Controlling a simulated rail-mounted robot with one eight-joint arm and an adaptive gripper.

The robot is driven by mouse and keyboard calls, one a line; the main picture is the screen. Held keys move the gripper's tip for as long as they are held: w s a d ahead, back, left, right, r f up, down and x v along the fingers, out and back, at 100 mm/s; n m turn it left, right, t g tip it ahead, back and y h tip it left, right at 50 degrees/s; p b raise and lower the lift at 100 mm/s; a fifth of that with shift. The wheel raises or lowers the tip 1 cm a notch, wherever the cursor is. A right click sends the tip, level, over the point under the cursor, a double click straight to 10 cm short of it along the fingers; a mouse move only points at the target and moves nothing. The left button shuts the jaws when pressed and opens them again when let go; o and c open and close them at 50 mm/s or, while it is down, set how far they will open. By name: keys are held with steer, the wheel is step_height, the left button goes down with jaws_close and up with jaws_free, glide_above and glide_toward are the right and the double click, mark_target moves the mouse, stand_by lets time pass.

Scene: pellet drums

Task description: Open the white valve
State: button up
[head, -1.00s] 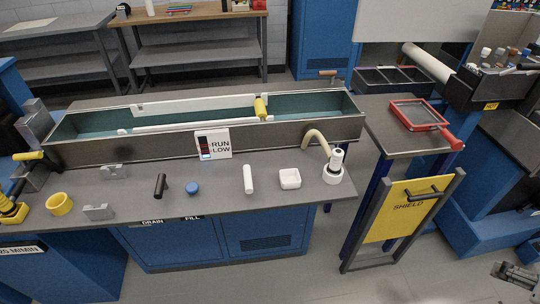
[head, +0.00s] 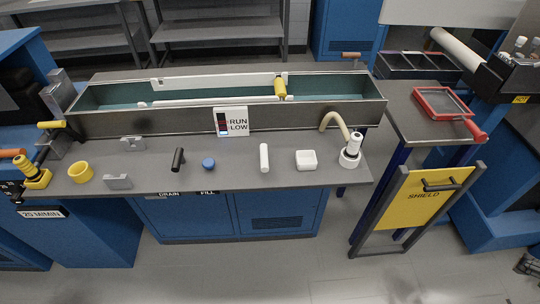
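A white upright handle (head: 264,158) stands on the grey bench top, right of a blue round knob (head: 208,163) and a black handle (head: 178,159). A white fitting (head: 351,152) with a dark top and a beige hose (head: 336,121) stands at the bench's right end. I cannot tell which of these white parts is the valve, or its setting. A part that looks like my gripper (head: 529,263) shows at the right edge, cut off and far from the bench. Whether it is open or shut is unclear.
A long trough (head: 225,113) with a "RUN LOW" sign (head: 231,121) runs along the bench's back. A white square dish (head: 306,160) sits beside the white handle. A yellow SHIELD panel (head: 424,200) and a red-framed screen (head: 443,103) stand right. The floor in front is clear.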

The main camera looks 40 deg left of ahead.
steer(key=w+a+m+g+y, duration=0.1)
steer(key=w+a, duration=0.1)
steer(key=a, duration=0.1)
steer(key=w+a+r+m, duration=0.1)
steer(key=w+a, duration=0.1)
steer(key=a, duration=0.2)
steer(key=w+a+r+g+y, duration=0.1)
steer(key=w+a, duration=0.2)
steer(key=shift+a+m+g+y+b, duration=0.2)
steer(key=shift+m+g+y+b, duration=0.1)
steer(key=shift+m+b, duration=0.1)
jaws_close()
steer(key=w+a+f+m+g+y, duration=0.1)
steer(key=w+a+m+g+y, duration=0.3)
steer(key=a, duration=1)
steer(key=a+f+m+g+b, duration=0.1)
steer(key=a+f+g, duration=0.2)
steer(key=a, duration=0.9)
steer(key=w+a+f+m+g+h, duration=0.1)
steer(key=a+f+g, duration=0.2)
steer(key=a+f, duration=0.4)
steer(key=a, duration=0.5)
steer(key=shift+w+a+f+b, duration=0.2)
steer(key=shift+f+b, duration=0.15)
steer(key=shift+f, duration=0.05)
